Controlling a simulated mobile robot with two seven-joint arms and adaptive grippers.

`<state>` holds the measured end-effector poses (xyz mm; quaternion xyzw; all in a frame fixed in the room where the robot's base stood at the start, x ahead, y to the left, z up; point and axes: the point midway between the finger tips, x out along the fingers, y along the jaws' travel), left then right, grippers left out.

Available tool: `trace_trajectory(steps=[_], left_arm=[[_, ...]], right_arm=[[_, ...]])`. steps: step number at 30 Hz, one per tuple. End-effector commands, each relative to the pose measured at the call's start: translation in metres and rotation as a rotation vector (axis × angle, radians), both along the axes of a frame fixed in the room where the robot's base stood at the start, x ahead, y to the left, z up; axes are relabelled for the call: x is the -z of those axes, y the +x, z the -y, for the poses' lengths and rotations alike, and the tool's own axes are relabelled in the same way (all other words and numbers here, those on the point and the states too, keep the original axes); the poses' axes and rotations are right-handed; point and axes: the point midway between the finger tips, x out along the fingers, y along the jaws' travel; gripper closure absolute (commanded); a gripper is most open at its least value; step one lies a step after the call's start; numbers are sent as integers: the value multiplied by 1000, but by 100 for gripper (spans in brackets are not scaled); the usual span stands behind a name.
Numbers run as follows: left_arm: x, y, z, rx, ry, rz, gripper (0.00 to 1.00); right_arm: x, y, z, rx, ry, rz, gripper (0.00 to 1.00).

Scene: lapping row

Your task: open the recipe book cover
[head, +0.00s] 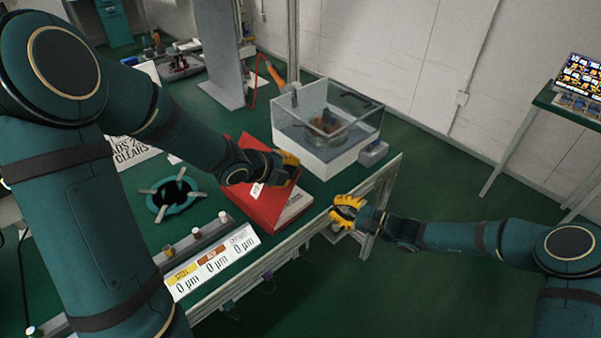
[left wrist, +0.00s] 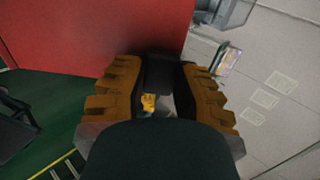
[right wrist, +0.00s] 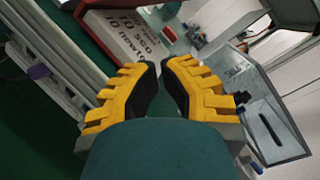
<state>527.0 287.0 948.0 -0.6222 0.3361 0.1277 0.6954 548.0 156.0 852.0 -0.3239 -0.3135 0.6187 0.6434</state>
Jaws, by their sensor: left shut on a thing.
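The recipe book (head: 262,200) is red, with a white label, and lies near the front edge of the green bench. Its red cover appears tilted up, with pale printed matter below it near the front corner. My left gripper (head: 288,168) is over the book's right side, shut at the cover edge; the exact contact is hidden. The red cover also fills the upper left of the left wrist view (left wrist: 100,35). My right gripper (head: 346,210) is empty and partly open, off the bench's front edge. The right wrist view shows the book's red edge and printed white face (right wrist: 125,35).
A clear-walled tank (head: 325,150) with a white base stands behind the book. A teal ring (head: 158,210) and a display strip reading 0 µm (head: 212,262) are left of it. A side table with a screen (head: 578,78) stands far right. Floor at right is clear.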

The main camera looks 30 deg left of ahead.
Motion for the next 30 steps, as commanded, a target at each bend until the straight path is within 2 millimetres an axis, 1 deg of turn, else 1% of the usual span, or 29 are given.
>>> trace_trajectory(steps=[1,3,7,11,18,25,26,30], left_arm=[[0,0,0,0,0,1,100],[0,0,0,0,0,1,100],[0,0,0,0,0,1,100],[0,0,0,0,0,1,100],[0,0,0,0,0,1,100],[0,0,0,0,0,1,100],[0,0,0,0,0,1,100],[0,0,0,0,0,1,100]], right_arm=[[-9,11,-2,27,51,3,100],[-19,21,-3,55,103,5,100],[-28,30,-7,78,146,9,100],[-31,31,-20,78,150,8,100],[-37,35,-64,76,147,9,100],[-42,39,-100,76,146,9,100],[-43,40,-104,76,146,9,100],[-55,26,-106,77,145,7,100]])
